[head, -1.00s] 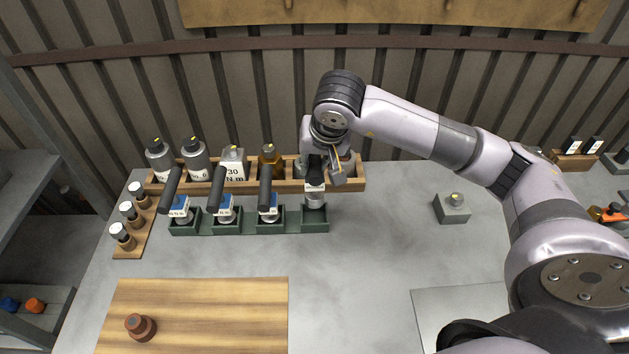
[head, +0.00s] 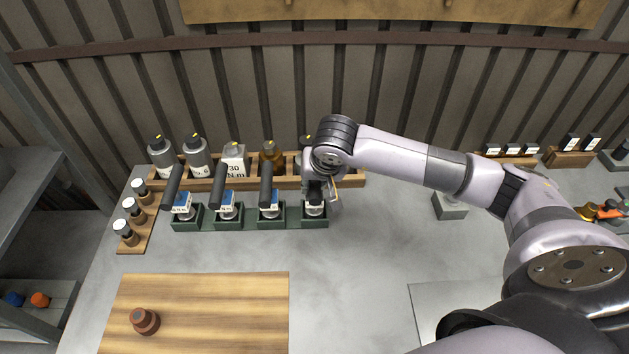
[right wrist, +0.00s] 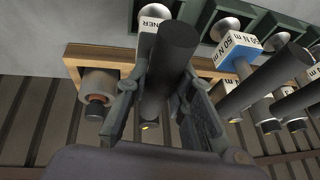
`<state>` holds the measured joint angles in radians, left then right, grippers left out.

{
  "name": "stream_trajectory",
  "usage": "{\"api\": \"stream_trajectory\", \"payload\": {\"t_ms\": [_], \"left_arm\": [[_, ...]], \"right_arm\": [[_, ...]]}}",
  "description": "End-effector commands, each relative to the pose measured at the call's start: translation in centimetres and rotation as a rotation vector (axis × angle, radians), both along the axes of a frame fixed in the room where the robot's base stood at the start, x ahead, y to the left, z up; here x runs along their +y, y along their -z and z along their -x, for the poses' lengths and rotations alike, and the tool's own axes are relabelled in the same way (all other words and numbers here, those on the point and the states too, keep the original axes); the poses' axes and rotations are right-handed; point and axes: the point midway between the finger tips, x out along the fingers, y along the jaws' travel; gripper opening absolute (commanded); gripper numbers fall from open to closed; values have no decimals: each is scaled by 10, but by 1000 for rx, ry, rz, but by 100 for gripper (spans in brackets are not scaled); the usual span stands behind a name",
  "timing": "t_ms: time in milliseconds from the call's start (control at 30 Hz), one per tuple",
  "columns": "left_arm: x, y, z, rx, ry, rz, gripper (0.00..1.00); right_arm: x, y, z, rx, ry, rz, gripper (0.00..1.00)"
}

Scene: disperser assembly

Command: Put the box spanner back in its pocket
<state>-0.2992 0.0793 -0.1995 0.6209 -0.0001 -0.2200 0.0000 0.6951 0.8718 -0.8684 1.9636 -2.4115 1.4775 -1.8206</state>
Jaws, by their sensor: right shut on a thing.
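The box spanner (right wrist: 168,62) has a thick dark handle, a white label ending in "NNER" and a silver lower end. My right gripper (right wrist: 160,88) is shut on its handle, with one finger on each side. In the head view my right gripper (head: 321,178) is above the rightmost green pocket (head: 315,222). The spanner's silver end (head: 315,210) is at that pocket's mouth. The gripper hides most of the handle, and I cannot tell how deep the end sits. My left gripper is not in view.
Torque tools with blue labels (head: 228,199) stand in the green pockets to the left. A wooden rack (head: 350,181) with bottles is close behind. A grey block (head: 449,207) stands to the right. A wooden board (head: 230,300) with a brown knob (head: 144,320) lies in front.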

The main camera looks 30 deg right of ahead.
Motion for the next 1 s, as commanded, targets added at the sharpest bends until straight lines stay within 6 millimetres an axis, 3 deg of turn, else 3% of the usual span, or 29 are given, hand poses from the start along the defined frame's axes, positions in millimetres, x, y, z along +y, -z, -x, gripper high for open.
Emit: {"api": "stream_trajectory", "payload": {"t_ms": [33,67,333,767,1000], "left_arm": [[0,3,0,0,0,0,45],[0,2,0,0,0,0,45],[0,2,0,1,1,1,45],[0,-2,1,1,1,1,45],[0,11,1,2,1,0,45]], "right_arm": [[0,2,-1,-4,0,0,0],[0,2,0,0,0,1,23],[0,1,0,1,0,0,41],[0,-5,1,-1,0,0,42],[2,-46,19,-7,-1,1,42]]}}
